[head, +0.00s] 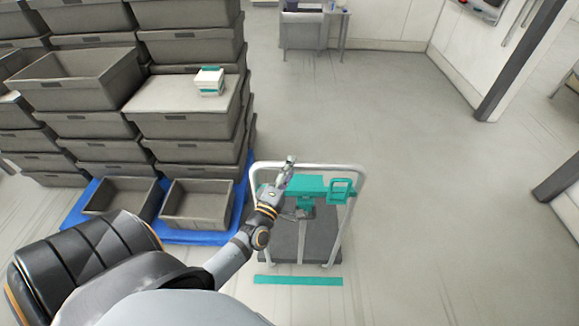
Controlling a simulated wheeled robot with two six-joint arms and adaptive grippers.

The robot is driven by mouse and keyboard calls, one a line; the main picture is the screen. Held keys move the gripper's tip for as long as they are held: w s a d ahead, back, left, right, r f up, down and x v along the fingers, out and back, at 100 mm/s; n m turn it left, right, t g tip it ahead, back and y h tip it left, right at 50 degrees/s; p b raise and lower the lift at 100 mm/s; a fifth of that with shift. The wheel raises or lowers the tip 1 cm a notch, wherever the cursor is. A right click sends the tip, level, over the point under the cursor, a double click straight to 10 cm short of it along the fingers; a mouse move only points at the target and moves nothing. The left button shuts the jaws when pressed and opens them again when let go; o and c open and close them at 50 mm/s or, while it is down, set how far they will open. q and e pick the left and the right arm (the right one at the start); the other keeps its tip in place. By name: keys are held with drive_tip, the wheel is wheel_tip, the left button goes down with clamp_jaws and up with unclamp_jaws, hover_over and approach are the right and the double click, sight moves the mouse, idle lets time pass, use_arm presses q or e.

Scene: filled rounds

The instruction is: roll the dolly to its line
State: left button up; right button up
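The dolly has a dark grey deck (312,244) and a tall silver tube handle (345,222). A teal panel (313,184) and a teal frame-like piece (342,190) show within the handle. A teal line (298,280) lies on the floor just on the near side of the deck, with a narrow strip of floor between. My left gripper (290,162) is at the top bar of the handle, left of its middle. Its fingers are too small to tell whether they are closed on the bar. My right gripper is not in view.
Stacked grey crates (190,125) stand on a blue pallet (222,236) close left of the dolly. Small white and teal boxes (209,81) sit on a crate lid. A table (316,28) stands far back. Dark posts (520,62) are at right. Floor right of the dolly is clear.

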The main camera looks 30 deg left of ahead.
use_arm(q)
drive_tip(key=shift+r, duration=0.15)
drive_tip(key=v, duration=1.2)
drive_tip(key=s+f+m+g+h, duration=0.1)
drive_tip(key=s+f+m+g, duration=0.3)
drive_tip(key=f, duration=1)
drive_tip(key=s+f+m+g+h, duration=0.1)
drive_tip(key=f+m+g, duration=0.4)
drive_tip(key=f, duration=1)
drive_tip(key=s+f+m+g, duration=0.9)
drive_tip(key=s+f, duration=1)
drive_tip(key=s, duration=0.4)
drive_tip(key=shift+m+g, duration=0.3)
drive_tip(key=shift+m, duration=0.3)
drive_tip(key=shift+d+f, duration=0.1)
